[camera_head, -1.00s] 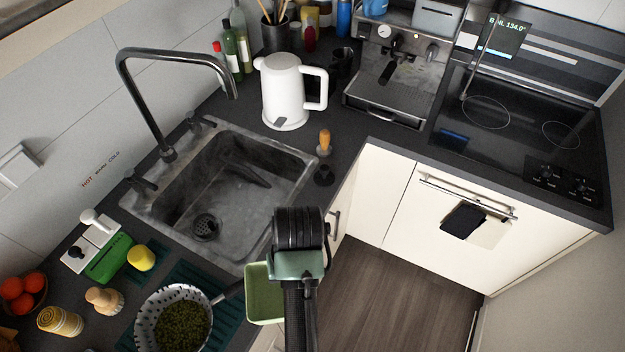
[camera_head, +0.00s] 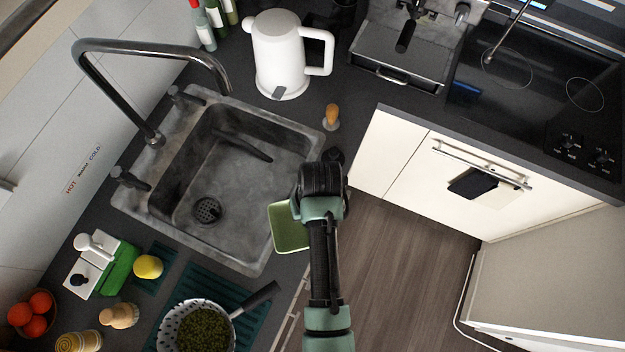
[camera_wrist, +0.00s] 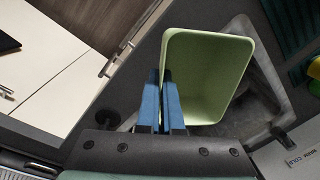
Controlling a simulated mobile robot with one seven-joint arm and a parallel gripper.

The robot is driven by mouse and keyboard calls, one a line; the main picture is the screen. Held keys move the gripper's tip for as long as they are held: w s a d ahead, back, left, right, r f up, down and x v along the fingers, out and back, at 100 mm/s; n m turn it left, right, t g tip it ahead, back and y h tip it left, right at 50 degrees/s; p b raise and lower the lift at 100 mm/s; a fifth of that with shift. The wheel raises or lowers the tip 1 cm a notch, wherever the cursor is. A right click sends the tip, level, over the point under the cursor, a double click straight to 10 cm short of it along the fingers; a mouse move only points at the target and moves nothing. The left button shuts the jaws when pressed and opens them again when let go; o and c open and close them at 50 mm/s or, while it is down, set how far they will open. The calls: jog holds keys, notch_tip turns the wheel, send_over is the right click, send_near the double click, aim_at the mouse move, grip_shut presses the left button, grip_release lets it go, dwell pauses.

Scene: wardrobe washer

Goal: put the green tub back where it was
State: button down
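The green tub (camera_head: 289,228) is a light green, open-topped tub, partly hidden behind my arm in the head view. It is near the right front edge of the sink (camera_head: 190,236). In the wrist view the tub (camera_wrist: 225,65) is large, with its empty inside showing. My gripper (camera_wrist: 162,95) has blue fingers closed on the tub's near wall, one on each side of the rim. In the head view the fingers of my gripper are hidden beneath my wrist.
A colander of green peas (camera_head: 203,330) stands on a teal mat (camera_head: 255,300) left of my arm. A white kettle (camera_head: 279,60), a small wooden-handled tool (camera_head: 331,117) and a coffee machine (camera_head: 400,50) stand behind. Open floor (camera_head: 410,250) lies right of the counter.

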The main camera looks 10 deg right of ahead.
jog(key=s+p, duration=0.1)
jog(key=s+r+p, duration=0.1)
jog(key=s+p, duration=0.1)
jog(key=shift+d+r, duration=0.15)
jog(key=shift+r, duration=0.1)
jog(key=shift+w+f, duration=0.1)
jog(key=shift+f, duration=0.05)
jog(key=shift+p, duration=0.5)
notch_tip(320, 180, down, 8)
jog(key=b, duration=0.5)
jog(key=shift+b, duration=0.4)
jog(key=shift+f+b, duration=0.3)
jog(key=shift+f, duration=0.2)
jog(key=c, duration=1)
grip_release()
jog(key=shift+o, duration=0.2)
